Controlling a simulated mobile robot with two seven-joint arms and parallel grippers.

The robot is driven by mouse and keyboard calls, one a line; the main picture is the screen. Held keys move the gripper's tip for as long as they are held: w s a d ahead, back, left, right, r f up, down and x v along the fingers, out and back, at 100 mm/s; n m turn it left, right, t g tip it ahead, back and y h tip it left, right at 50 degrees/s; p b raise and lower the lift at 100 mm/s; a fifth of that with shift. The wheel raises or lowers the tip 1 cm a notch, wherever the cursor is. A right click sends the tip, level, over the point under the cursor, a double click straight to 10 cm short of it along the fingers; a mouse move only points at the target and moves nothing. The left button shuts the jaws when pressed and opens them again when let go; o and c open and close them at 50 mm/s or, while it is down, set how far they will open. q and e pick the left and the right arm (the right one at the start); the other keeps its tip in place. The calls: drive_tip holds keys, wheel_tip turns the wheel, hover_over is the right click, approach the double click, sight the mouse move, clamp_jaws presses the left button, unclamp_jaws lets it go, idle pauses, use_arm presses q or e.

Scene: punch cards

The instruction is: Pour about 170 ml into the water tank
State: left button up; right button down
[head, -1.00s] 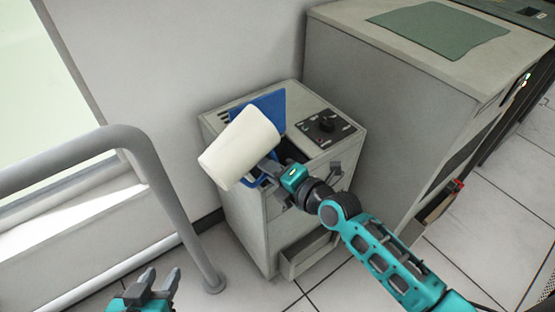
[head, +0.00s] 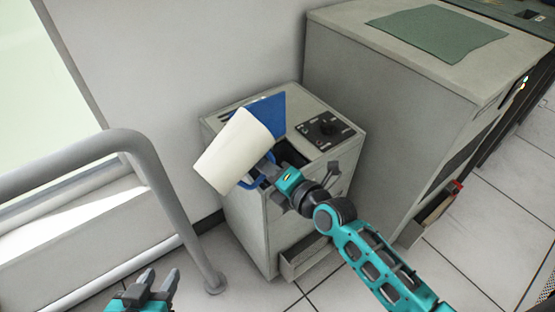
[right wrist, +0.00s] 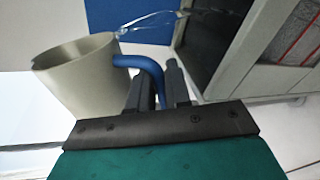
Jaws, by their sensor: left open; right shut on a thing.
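The cream jug (head: 232,152) with a blue handle (right wrist: 150,66) is held tilted over the left part of a grey cabinet. My right gripper (head: 270,167) is shut on the handle; it also shows in the right wrist view (right wrist: 155,80). In the right wrist view a thin clear stream (right wrist: 150,20) runs from the jug's rim toward a dark opening (right wrist: 205,45), which I take as the water tank. The level inside is not visible. A blue panel (head: 268,106) stands behind the jug. My left gripper (head: 158,284) is open and empty at the bottom left.
The grey cabinet (head: 245,215) has a control panel with a black knob (head: 323,128) right of the opening. A larger cabinet (head: 390,110) with a green mat (head: 438,32) stands to the right. A grey handrail (head: 165,190) curves down at the left.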

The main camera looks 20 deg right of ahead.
drive_tip(key=shift+w+d+f+n+t, duration=0.15)
drive_tip(key=shift+n+t, duration=0.15)
drive_tip(key=shift+n, duration=0.4)
drive_tip(key=shift+d+r+n+p, duration=0.15)
drive_tip(key=shift+r+n+p, duration=0.15)
drive_tip(key=shift+r+p, duration=0.1)
drive_tip(key=shift+w, duration=0.1)
idle(1.1)
drive_tip(key=shift+d+r+n, duration=0.1)
drive_tip(key=shift+n, duration=0.2)
